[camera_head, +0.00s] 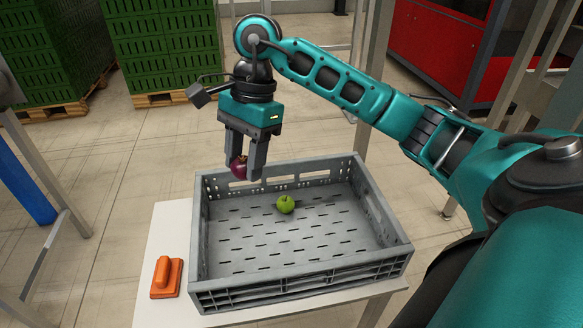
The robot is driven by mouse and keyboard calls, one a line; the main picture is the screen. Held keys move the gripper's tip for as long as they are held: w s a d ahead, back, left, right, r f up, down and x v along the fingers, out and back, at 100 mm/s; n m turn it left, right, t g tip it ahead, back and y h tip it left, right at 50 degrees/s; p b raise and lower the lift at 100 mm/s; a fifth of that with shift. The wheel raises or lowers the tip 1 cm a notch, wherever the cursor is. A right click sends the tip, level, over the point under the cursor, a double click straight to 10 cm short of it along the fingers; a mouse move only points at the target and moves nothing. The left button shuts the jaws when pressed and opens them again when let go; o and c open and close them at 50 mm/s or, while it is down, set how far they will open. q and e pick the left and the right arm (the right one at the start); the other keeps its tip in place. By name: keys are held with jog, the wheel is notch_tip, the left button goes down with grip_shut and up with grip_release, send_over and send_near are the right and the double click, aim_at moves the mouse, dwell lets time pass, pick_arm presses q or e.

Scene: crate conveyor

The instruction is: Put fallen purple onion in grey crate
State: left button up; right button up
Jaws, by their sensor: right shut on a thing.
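The purple onion (238,168) is between the fingers of my right gripper (244,172), which is shut on it. The gripper points down and holds the onion near the far left corner of the grey crate (300,282). The fingers hide part of the onion. I cannot tell exactly how high it is above the crate's rim. The grey crate stands open on a white table, with a green apple (285,204) lying on its slotted floor. My left gripper is not in view.
An orange object with a handle (166,278) lies on the white table (150,310) left of the crate. Green stacked crates (165,45) on pallets stand at the back left. A red machine (435,45) is at the back right. The crate floor is mostly free.

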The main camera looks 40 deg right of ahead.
jog(key=shift+s+d+r+m+t, duration=0.1)
jog(key=shift+d+m+t, duration=0.2)
jog(key=shift+d+m, duration=0.65)
jog(key=b, duration=0.3)
send_over(259, 240)
jog(key=d, duration=0.1)
jog(key=shift+m, duration=0.35)
notch_tip(259, 240, down, 14)
jog(key=shift+f, duration=0.25)
jog(key=shift+f+b, duration=0.3)
jog(key=shift+f, duration=0.3)
notch_tip(259, 240, down, 4)
jog(key=shift+f+b, duration=0.1)
jog(key=shift+b, duration=0.45)
